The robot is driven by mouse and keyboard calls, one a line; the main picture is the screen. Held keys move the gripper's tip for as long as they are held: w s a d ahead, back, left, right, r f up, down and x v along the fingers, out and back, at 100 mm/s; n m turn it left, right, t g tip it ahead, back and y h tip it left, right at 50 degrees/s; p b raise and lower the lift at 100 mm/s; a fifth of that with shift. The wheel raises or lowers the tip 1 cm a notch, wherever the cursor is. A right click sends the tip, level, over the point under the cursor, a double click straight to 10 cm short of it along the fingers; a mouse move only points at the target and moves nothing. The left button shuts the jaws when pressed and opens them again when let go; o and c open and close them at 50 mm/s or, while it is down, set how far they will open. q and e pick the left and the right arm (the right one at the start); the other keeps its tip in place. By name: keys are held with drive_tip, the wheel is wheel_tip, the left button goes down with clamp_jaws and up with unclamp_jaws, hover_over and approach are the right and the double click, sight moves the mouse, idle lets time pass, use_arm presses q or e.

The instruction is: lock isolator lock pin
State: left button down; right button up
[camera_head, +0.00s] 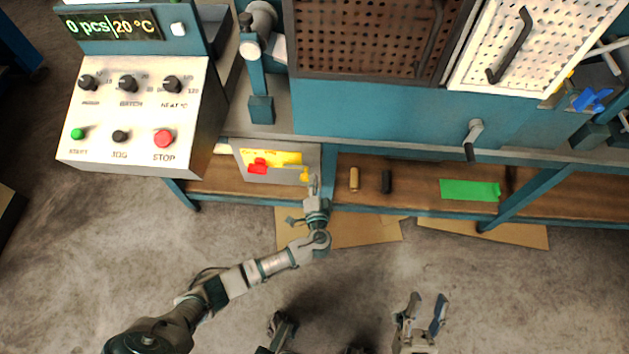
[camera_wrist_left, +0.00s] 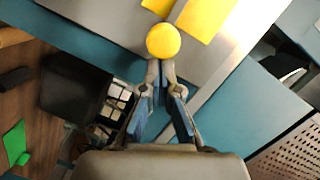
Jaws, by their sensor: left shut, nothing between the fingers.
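The isolator panel (camera_head: 248,176) is a grey plate under the bench, with a yellow label and a red handle (camera_head: 258,166). A yellow knob (camera_head: 304,174), which looks like the lock pin's, is at its lower right. In the left wrist view the round yellow knob (camera_wrist_left: 163,40) sits just past the fingertips. My left gripper (camera_head: 314,182) is shut and empty, its tips close to the knob; whether they touch it I cannot tell. The fingers also show in the left wrist view (camera_wrist_left: 161,70). My right gripper (camera_head: 426,302) is open and empty over the floor.
A control box (camera_head: 140,110) with knobs and buttons stands left of the panel. The shelf to the right holds a tan cylinder (camera_head: 353,179), a dark cylinder (camera_head: 386,181) and a green sheet (camera_head: 470,190). Cardboard (camera_head: 350,232) lies on the floor below.

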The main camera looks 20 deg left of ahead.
drive_tip(key=shift+w, duration=0.1)
use_arm(q)
drive_tip(key=a, duration=0.1)
drive_tip(key=s+a, duration=0.1)
drive_tip(key=a, duration=0.1)
drive_tip(key=a+p, duration=0.1)
drive_tip(key=a, duration=0.1)
drive_tip(key=shift+s, duration=0.25)
use_arm(e)
drive_tip(key=shift+w+a+f+n+g, duration=0.15)
drive_tip(key=shift+w+f+n+g, duration=0.15)
drive_tip(key=shift+w+f+g, duration=0.6)
drive_tip(key=shift+r, duration=0.1)
use_arm(q)
drive_tip(key=shift+w+r, duration=0.1)
drive_tip(key=shift+w, duration=0.05)
